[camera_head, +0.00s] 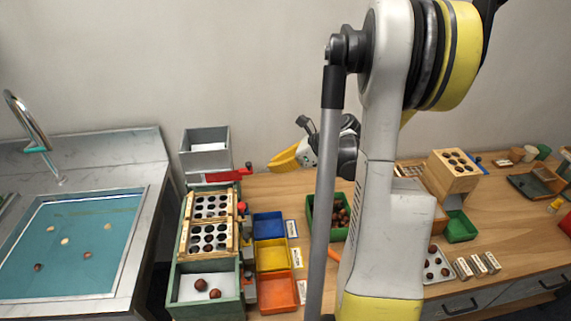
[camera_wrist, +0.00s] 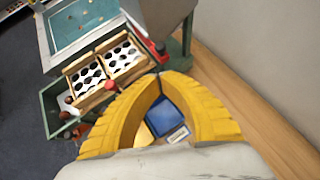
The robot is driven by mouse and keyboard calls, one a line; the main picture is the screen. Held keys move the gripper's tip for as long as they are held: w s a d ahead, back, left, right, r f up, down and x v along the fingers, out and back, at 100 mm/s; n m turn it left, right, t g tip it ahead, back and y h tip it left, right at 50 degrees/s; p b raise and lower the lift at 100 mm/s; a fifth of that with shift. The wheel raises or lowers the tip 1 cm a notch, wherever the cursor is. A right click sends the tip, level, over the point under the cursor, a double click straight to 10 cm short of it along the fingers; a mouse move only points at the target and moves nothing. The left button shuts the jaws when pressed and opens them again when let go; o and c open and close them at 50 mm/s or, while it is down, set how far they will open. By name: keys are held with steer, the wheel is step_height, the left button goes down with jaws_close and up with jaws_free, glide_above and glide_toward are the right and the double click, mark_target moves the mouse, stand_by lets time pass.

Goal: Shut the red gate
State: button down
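The red gate (camera_head: 228,175) is a flat red piece under the grey hopper (camera_head: 205,150), with a small red handle at its right end. It also shows in the wrist view (camera_wrist: 147,44), just beyond my fingertips and partly against the hopper. My gripper (camera_head: 283,158) has yellow fingers and hangs in the air to the right of the hopper, apart from the gate. In the wrist view, the curved fingers (camera_wrist: 160,78) meet or nearly meet at their tips, with nothing held between them. How far the gate is slid in is hard to tell.
Below the hopper runs a green-framed sorter with perforated trays (camera_head: 208,238) and a bin of chestnuts (camera_head: 205,287). Blue (camera_head: 269,225), yellow (camera_head: 272,255) and orange (camera_head: 278,291) trays stand beside it. A sink (camera_head: 72,245) is at left. A green crate (camera_head: 325,215) of chestnuts stands to the right.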

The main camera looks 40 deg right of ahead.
mark_target(239, 172)
steer(key=x, duration=0.1)
steer(key=b+x, duration=0.1)
steer(key=x, duration=0.1)
steer(key=r+x, duration=0.1)
steer(key=x, duration=0.1)
steer(key=shift+w+a+f, duration=0.15)
steer(key=shift+w+a, duration=0.15)
steer(key=shift+w, duration=0.25)
steer(key=shift+w+a+b, duration=0.15)
steer(key=shift+w+b, duration=0.15)
steer(key=shift+w, duration=0.1)
steer(key=shift+w+a, duration=0.9)
steer(key=shift+a, duration=0.3)
steer(key=shift+d, duration=0.1)
steer(key=shift+s, duration=0.1)
